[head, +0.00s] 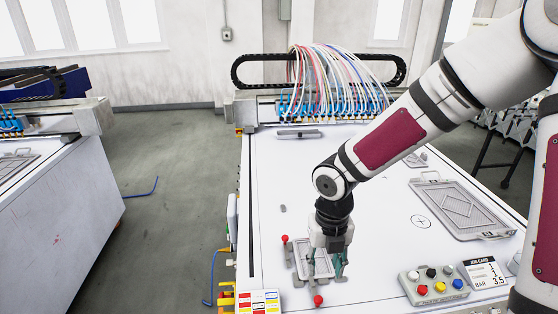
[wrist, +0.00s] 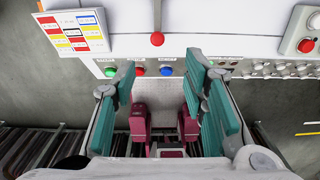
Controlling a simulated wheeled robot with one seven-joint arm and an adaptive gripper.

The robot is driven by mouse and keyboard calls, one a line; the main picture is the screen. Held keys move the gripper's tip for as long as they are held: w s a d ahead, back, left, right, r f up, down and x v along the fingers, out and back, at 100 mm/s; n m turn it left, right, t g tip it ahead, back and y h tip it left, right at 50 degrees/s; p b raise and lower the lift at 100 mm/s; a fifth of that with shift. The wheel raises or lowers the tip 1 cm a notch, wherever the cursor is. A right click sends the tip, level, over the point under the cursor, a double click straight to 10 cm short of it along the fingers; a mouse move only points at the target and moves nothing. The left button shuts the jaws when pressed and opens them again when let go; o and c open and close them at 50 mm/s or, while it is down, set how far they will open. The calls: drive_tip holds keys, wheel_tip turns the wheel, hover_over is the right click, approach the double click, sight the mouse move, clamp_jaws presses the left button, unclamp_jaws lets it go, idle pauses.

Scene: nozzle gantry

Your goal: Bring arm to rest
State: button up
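My arm reaches over the white gantry table (head: 385,250) from the right, with its wrist bent down. My gripper (head: 326,272) points downward near the front left of the table, over or just in front of a small grey plate fixture (head: 301,262). The gripper hides part of that fixture, and I cannot tell how high it is above it. In the wrist view my gripper (wrist: 168,105) has its teal finger pads wide apart, with nothing between them. The wrist view looks past the table's front edge.
Red knobs (head: 318,300) stand beside the fixture. A grey tray (head: 460,208), a button box (head: 433,285) and a job card (head: 484,273) lie to the right. The nozzle gantry (head: 320,105) with coloured hoses spans the back. A coloured chart (wrist: 75,32) is at the front left.

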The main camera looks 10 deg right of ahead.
drive_tip(key=s+d+r+m+t+h, duration=0.1)
drive_tip(key=s+d+r+m+h, duration=0.15)
drive_tip(key=r+m, duration=0.5)
drive_tip(key=s+d+r+m+t+h, duration=0.1)
drive_tip(key=s+d+r+m, duration=0.2)
drive_tip(key=r+m, duration=0.45)
drive_tip(key=s+r+m+t+y, duration=0.1)
drive_tip(key=s+r+m, duration=0.3)
drive_tip(key=m, duration=0.6)
drive_tip(key=s+a+r+m+t+y, duration=0.1)
drive_tip(key=s+r+m, duration=0.4)
drive_tip(key=m, duration=0.6)
drive_tip(key=shift+s+a+r+t+y, duration=0.25)
drive_tip(key=shift+s+t+y, duration=0.35)
drive_tip(key=shift+t+y, duration=0.2)
